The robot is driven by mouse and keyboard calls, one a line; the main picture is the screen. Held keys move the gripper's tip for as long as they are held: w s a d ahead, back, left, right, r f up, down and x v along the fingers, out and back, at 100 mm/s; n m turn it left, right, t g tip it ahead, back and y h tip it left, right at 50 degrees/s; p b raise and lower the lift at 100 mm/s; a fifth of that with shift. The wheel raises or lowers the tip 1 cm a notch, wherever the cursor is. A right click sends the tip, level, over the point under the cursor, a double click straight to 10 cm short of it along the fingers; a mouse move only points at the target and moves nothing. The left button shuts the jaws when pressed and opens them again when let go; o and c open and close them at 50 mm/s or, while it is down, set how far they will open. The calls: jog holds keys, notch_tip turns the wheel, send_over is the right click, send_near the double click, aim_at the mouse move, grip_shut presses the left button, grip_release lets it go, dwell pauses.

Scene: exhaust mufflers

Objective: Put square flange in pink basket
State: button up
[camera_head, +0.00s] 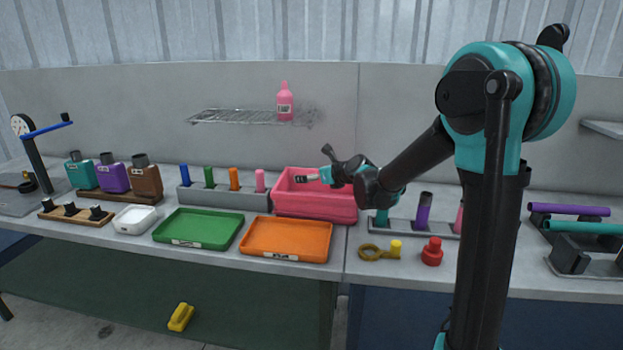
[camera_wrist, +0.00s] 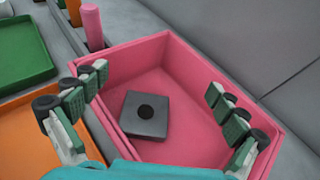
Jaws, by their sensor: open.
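The pink basket (camera_head: 318,210) stands on the bench at the back, right of the grey peg rack. In the wrist view the basket (camera_wrist: 185,52) fills the middle. The dark square flange (camera_wrist: 144,115), with a round hole in its centre, lies on the basket floor, towards its left side. The flange is hidden in the head view. My gripper (camera_head: 310,178) is over the basket. In the wrist view my gripper (camera_wrist: 160,105) is open, with its fingers spread on both sides of the flange and apart from it.
An orange tray (camera_head: 287,239) and a green tray (camera_head: 199,229) lie in front and to the left. The grey peg rack (camera_head: 222,197) is beside the basket. A wire shelf (camera_head: 240,118) with a pink bottle (camera_head: 285,105) hangs above. A red part (camera_head: 432,252) stands at the right.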

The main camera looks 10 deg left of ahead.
jog(key=v, duration=1.1)
jog(key=shift+s+d, duration=0.2)
